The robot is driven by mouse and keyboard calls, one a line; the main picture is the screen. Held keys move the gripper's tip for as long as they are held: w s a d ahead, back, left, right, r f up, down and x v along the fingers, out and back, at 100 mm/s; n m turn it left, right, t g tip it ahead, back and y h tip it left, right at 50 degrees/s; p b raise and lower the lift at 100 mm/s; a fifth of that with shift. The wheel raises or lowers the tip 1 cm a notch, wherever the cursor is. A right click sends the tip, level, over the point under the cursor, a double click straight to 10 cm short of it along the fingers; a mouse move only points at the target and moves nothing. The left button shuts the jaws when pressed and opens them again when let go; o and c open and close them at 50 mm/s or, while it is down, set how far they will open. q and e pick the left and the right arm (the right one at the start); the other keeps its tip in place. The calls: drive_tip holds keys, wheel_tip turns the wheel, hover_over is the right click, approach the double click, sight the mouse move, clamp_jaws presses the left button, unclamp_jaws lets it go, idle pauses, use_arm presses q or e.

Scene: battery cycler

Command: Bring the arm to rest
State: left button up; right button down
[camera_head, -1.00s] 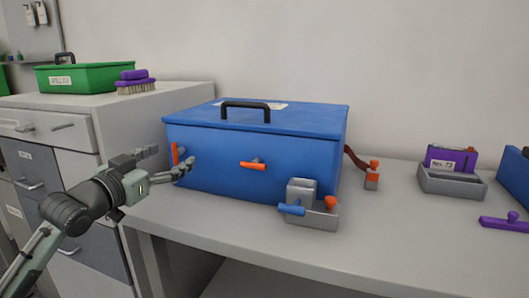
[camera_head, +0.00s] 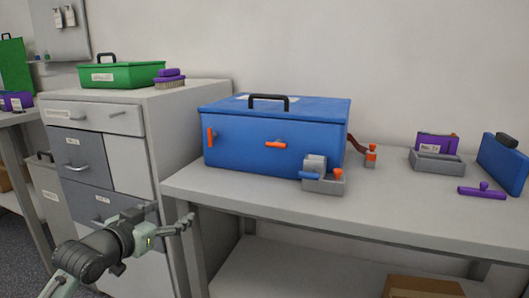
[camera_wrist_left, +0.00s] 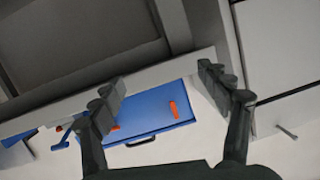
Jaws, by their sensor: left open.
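My left arm comes in from the lower left of the head view. Its gripper (camera_head: 172,222) is open and empty, in front of the drawer cabinet and the left end of the bench, below the bench top. In the left wrist view the two fingers (camera_wrist_left: 165,95) stand wide apart with nothing between them. The blue box (camera_head: 235,146) with a black top handle and orange latches stands on the bench, apart from the gripper. It also shows beyond the fingers in the wrist view (camera_wrist_left: 150,122). My right gripper is not seen.
The grey drawer cabinet (camera_head: 128,163) stands left of the bench (camera_head: 400,212), with a green case (camera_head: 122,74) and a purple brush (camera_head: 170,80) on top. A grey clamp-like fixture (camera_head: 322,180) sits before the blue box. A cardboard box (camera_head: 425,288) lies below the bench.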

use_arm(q)
drive_tip(key=s+a+f+n+g+y+p, duration=0.1)
drive_tip(key=s+f+g, duration=0.1)
drive_tip(key=s+f, duration=0.35)
drive_tip(key=s+a+f+g+y, duration=0.1)
drive_tip(key=s+f+g, duration=0.15)
drive_tip(key=f, duration=0.65)
drive_tip(key=s+f+n+g+y+p, duration=0.1)
drive_tip(key=s+f, duration=0.4)
drive_tip(key=f, duration=0.2)
drive_tip(key=s+a+f+g+y, duration=0.1)
drive_tip(key=s+f+g, duration=0.2)
drive_tip(key=s+f, duration=0.3)
drive_tip(key=s+a+f+n+g+y+p, duration=0.1)
drive_tip(key=s+f, duration=0.5)
drive_tip(key=s, duration=0.8)
drive_tip(key=shift+s+a+f+g, duration=0.2)
drive_tip(key=shift+a+f+g, duration=0.25)
drive_tip(key=shift+g, duration=0.5)
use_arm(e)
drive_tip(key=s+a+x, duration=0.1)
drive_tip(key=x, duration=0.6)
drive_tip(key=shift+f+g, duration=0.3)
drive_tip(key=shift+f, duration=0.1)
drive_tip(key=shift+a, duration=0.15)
